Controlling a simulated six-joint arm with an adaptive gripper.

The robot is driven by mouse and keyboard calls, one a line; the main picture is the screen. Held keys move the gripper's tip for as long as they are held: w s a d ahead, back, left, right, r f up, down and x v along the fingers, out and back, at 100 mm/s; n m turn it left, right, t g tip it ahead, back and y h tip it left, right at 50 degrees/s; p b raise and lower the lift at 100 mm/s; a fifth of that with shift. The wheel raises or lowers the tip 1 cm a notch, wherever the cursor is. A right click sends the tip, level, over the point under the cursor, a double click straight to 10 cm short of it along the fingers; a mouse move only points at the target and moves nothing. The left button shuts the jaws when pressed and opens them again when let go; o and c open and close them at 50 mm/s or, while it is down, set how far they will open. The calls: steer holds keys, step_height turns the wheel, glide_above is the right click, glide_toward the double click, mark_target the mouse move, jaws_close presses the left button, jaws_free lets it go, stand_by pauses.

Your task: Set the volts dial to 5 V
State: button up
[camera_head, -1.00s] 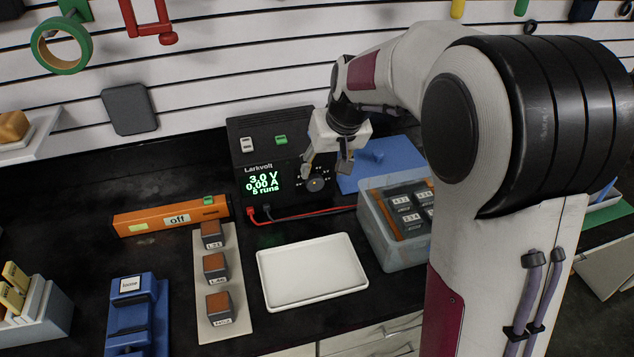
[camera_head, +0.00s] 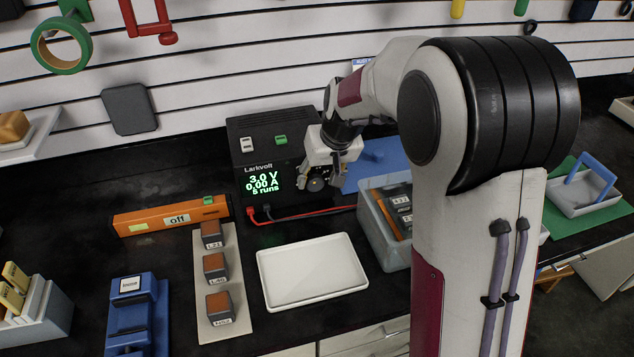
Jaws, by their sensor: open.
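The black power supply (camera_head: 252,157), labelled Larkvolt, stands at the back of the bench. Its green display (camera_head: 263,184) reads 3.0 V, 0.00 A and 5 runs. A round grey dial (camera_head: 317,185) sits on its front face, right of the display. My gripper (camera_head: 319,182) is open at the dial, with one finger to each side of it. The gripper hides most of the markings around the dial, and I cannot tell whether the fingers touch it.
Red and black leads (camera_head: 300,214) run from the supply's front to the right. A clear bin (camera_head: 386,250) holds dark blocks, partly behind my arm. A white tray (camera_head: 312,271), an orange bar (camera_head: 172,217) marked off and a strip of blocks (camera_head: 238,320) lie in front.

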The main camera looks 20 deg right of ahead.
mark_target(316, 184)
steer(key=shift+x, duration=1.55)
steer(key=c, duration=1.1)
